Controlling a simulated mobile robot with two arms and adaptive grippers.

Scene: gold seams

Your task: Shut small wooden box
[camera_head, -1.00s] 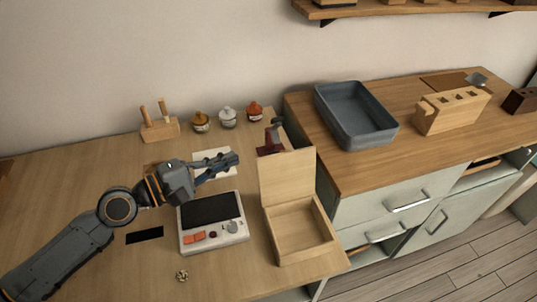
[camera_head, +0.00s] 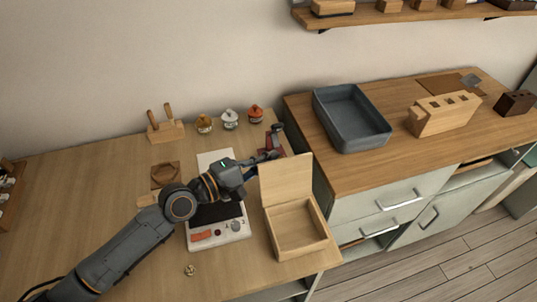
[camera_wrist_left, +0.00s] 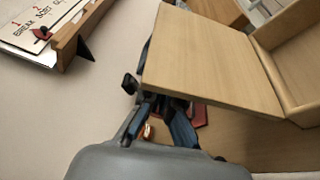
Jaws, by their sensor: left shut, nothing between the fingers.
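The small wooden box (camera_head: 318,238) stands open near the table's front right edge, its hollow empty. Its lid (camera_head: 287,182) stands up at the back. My left gripper (camera_head: 268,156) is shut and empty at the lid's upper left corner. In the left wrist view the lid (camera_wrist_left: 205,58) fills the middle, with the box (camera_wrist_left: 300,60) at the right. The finger ends (camera_wrist_left: 160,105) are close to the lid's edge there and partly hidden; I cannot tell whether they touch it. My right gripper is not in view.
A white device (camera_head: 220,236) with buttons lies left of the box, under my left arm. Several small jars (camera_head: 229,120) and a wooden stand (camera_head: 165,131) are at the back. A higher counter with a grey tray (camera_head: 350,118) is at the right.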

